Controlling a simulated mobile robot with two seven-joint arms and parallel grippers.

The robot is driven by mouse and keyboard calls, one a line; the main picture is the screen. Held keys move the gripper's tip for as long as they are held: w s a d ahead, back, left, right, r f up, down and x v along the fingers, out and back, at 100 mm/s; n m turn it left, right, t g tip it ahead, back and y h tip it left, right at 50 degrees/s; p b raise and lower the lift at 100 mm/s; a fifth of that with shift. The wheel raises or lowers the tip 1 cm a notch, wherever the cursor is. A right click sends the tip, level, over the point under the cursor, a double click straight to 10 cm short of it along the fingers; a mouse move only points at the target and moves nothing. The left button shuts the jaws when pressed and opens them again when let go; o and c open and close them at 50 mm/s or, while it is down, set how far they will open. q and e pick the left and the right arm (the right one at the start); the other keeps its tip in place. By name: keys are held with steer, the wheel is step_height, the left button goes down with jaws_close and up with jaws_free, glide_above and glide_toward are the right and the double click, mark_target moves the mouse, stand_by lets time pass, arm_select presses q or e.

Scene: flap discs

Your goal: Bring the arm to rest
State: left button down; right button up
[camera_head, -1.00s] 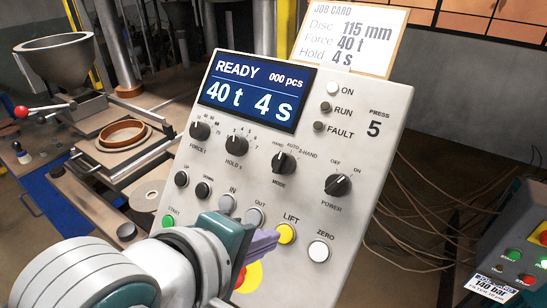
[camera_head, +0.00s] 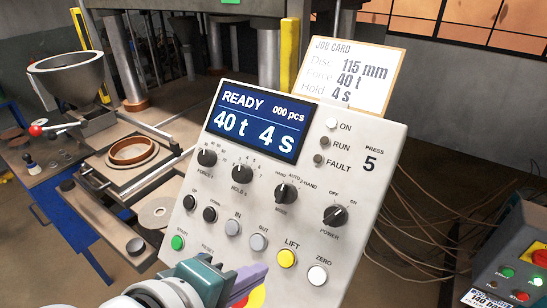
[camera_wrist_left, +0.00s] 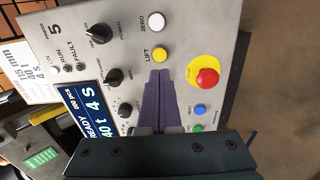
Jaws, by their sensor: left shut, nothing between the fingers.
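My left gripper (camera_head: 246,284) is at the bottom of the head view, in front of the lower part of the control panel (camera_head: 352,215). Its purple fingers are shut with nothing between them. I cannot tell how far the tips are from the panel. In the head view the gripper covers most of the stop button. The display (camera_head: 254,120) reads READY, 000 pcs, 40 t, 4 s. My right gripper is not in view.
A job card (camera_head: 346,80) stands behind the panel. Left of it are a metal hopper (camera_head: 69,78) and a brown ring (camera_head: 132,151) on the press table. A second control box (camera_head: 515,250) is at the right edge. Cables hang behind the panel.

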arm_select(q)
steer(key=s+a+r+m+g+y, duration=0.2)
steer(key=s+a+m+y, duration=0.1)
steer(key=s+a+m, duration=0.4)
steer(key=s+a+r+m+g+y, duration=0.2)
steer(key=s+a+m, duration=0.3)
steer(key=s+a, duration=0.3)
step_height(320, 180, up, 13)
steer(key=a+p, duration=0.2)
steer(key=p, duration=1)
steer(key=shift+s+m+y, duration=0.3)
steer(key=shift+s+m, duration=0.1)
steer(key=shift+s, duration=0.05)
